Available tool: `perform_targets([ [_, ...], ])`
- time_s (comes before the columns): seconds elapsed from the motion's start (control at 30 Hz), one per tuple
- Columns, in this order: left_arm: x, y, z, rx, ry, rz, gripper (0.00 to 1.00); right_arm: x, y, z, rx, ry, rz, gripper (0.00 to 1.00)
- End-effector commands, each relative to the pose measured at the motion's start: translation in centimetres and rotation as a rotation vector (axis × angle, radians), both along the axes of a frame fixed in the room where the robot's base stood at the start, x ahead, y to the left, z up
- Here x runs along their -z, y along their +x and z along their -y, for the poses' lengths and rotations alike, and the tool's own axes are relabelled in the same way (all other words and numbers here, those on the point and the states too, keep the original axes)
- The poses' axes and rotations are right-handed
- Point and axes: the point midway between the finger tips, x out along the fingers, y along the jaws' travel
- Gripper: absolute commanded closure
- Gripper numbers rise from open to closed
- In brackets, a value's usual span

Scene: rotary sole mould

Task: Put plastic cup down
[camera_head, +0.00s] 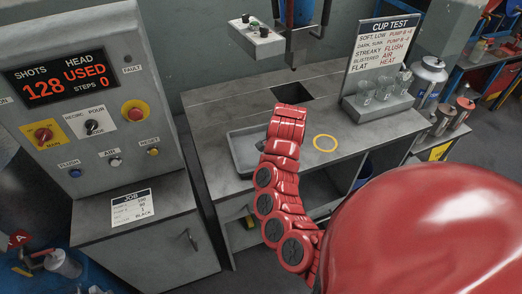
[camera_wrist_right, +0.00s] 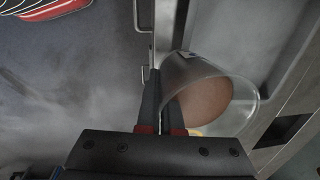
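A clear plastic cup (camera_wrist_right: 240,108) with brownish contents is tilted in the right wrist view. My right gripper (camera_wrist_right: 162,100) has its two dark fingers close together at the cup's left side, and they appear shut on its wall. In the head view my red right arm reaches over the grey bench, and the arm hides its gripper and the cup. A yellow ring (camera_head: 325,143) is marked on the bench top (camera_head: 345,120), right of the arm. Part of the ring shows beneath the cup in the wrist view. My left gripper is in neither view.
A shallow grey tray (camera_head: 240,155) lies left of the arm. A rack with several clear cups (camera_head: 378,108) stands below the cup test sign (camera_head: 385,42) at the back right. A dark square opening (camera_head: 292,91) is in the bench. A control cabinet (camera_head: 95,110) stands at left.

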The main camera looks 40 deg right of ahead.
Motion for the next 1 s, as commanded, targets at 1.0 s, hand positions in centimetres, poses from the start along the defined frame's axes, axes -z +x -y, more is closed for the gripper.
perform_targets([
  [1.0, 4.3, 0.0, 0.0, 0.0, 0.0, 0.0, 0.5, 1.3, 12.0, 0.6, 0.002, 0.002, -0.003, 1.0],
])
